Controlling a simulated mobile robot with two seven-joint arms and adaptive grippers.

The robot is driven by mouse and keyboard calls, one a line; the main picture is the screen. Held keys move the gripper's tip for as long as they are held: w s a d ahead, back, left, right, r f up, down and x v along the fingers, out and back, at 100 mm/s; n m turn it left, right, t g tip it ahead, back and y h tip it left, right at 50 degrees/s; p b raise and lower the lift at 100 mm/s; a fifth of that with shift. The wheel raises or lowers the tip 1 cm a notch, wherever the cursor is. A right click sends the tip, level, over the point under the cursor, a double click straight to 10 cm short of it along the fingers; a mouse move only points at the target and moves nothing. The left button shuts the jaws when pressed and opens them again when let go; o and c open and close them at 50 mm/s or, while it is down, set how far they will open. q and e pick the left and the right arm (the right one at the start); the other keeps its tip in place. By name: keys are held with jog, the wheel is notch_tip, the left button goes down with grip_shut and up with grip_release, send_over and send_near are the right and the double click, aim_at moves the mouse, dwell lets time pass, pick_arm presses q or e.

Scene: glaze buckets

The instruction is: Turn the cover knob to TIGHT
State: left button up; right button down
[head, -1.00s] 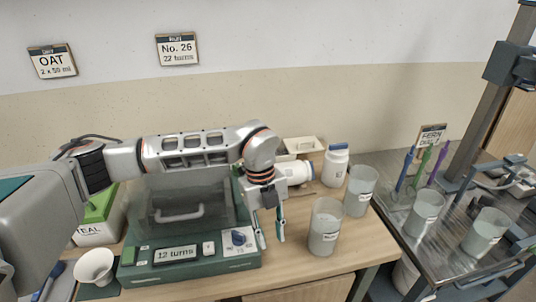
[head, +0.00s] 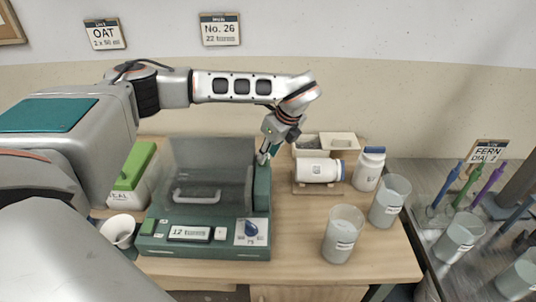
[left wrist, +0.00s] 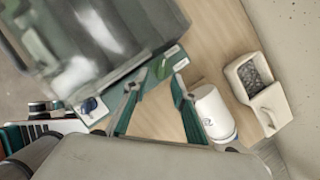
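The machine (head: 200,246) has a green base and a clear grey cover (head: 208,165) with a handle, which looks lowered. A blue knob (head: 250,229) sits on a white dial plate at the front right; it also shows in the left wrist view (left wrist: 90,104). I cannot read its marks. A green post (head: 262,188) stands at the cover's right side. My left gripper (head: 266,156) is above the post's top, its fingers apart. In the left wrist view its fingers (left wrist: 155,84) flank a small green piece (left wrist: 164,69), apparently without touching. My right gripper is out of view.
A white jar (head: 318,170) lies on a wooden rest right of the post, and an upright jar (head: 368,169) stands beyond it. Two clear cups (head: 342,235) stand at the table's right. A white cup (head: 119,231) is left of the machine. Wood in front of the jar is clear.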

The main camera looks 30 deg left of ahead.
pick_arm(q)
jog(key=shift+x, duration=0.95)
grip_shut()
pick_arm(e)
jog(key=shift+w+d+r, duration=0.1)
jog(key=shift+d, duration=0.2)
